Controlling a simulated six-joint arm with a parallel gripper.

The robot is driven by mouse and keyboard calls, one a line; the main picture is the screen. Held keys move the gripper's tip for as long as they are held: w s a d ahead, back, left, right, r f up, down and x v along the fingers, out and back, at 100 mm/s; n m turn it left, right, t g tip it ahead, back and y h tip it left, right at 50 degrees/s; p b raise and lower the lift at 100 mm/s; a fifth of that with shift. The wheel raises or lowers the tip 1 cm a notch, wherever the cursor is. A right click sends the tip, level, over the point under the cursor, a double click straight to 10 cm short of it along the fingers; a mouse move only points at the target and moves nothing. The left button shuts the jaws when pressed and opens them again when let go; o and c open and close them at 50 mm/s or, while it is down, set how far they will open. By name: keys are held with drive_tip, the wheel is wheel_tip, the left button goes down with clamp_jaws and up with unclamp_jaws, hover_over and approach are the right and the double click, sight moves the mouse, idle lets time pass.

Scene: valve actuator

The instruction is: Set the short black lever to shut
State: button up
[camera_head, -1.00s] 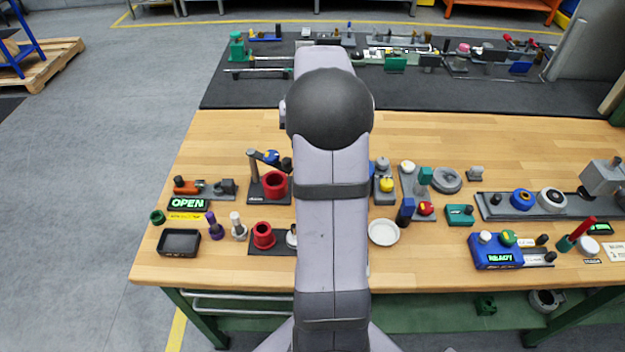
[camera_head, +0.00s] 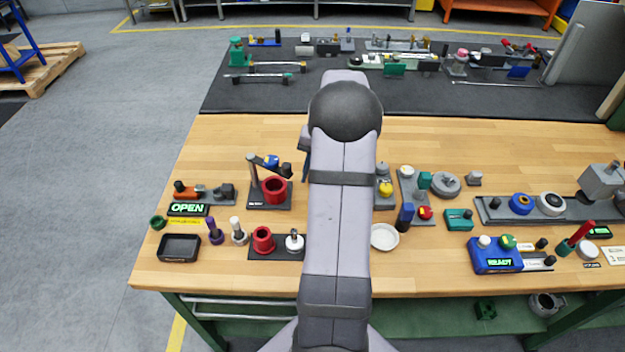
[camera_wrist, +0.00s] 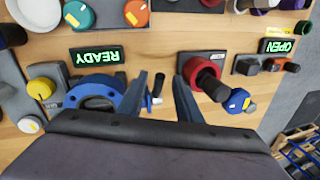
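Several black handles show, and I cannot tell for certain which is the short black lever. A small black handle (camera_wrist: 158,84) stands upright beyond the gap between my fingers in the wrist view. A thick black handle (camera_wrist: 211,83) sticks out of a red round housing (camera_wrist: 200,73) just right of my fingers; the housing also shows in the head view (camera_head: 274,190). My gripper (camera_wrist: 160,78) is open and empty, with its two blue-grey fingers apart and touching nothing I can make out. The arm hides most of the gripper in the head view.
A lit OPEN display (camera_head: 188,209) stands at the left beside a fixture with an orange part (camera_head: 187,190). A blue ring-shaped part (camera_wrist: 93,91) is left of my fingers. A black tray (camera_head: 179,247) and a white dish (camera_head: 384,237) lie near the front edge.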

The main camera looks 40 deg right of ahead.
drive_tip(key=shift+p+x, duration=0.4)
drive_tip(key=shift+x, duration=1.15)
clamp_jaws()
drive_tip(key=shift+f, duration=0.1)
